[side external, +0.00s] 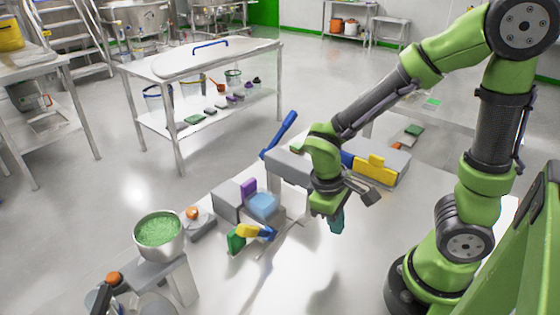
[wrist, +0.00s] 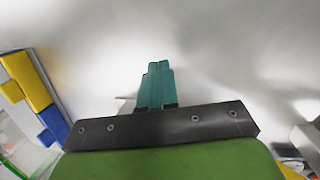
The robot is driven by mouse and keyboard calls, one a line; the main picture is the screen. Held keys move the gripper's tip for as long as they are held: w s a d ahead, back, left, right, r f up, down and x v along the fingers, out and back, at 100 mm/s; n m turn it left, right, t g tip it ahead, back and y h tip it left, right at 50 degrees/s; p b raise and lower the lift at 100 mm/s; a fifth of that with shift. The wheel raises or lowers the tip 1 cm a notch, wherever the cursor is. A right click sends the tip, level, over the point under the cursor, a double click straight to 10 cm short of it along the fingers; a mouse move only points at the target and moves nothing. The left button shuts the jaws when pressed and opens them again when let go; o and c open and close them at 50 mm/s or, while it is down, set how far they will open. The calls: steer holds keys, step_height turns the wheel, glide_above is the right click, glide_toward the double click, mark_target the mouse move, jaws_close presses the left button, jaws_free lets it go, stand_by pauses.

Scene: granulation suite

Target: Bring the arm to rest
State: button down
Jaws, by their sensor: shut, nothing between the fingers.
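My gripper (side external: 337,222) hangs from the green arm above the white work table (side external: 310,275), with its teal fingers pointing down. In the wrist view my gripper (wrist: 158,68) shows its two teal fingers closed side by side with nothing between them. Below the fingers is only bare, pale table surface. How high the fingertips are above the table is hard to tell.
A blue and yellow item (side external: 375,168) lies on a grey block behind my gripper. Left are a blue sponge-like block (side external: 262,205), a green, yellow and blue item (side external: 250,236) and a bowl of green granules (side external: 159,232). The table's front middle is clear.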

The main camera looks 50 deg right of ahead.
step_height(320, 180, up, 17)
steer(key=w+a+m+t+y, duration=0.1)
steer(key=w+m+t+y, duration=0.1)
steer(key=m+t, duration=0.3)
steer(key=t+y, duration=0.1)
steer(key=t, duration=0.3)
steer(key=shift+a+f+y, duration=0.15)
steer(key=shift+a+y, duration=0.1)
steer(key=shift+y, duration=0.15)
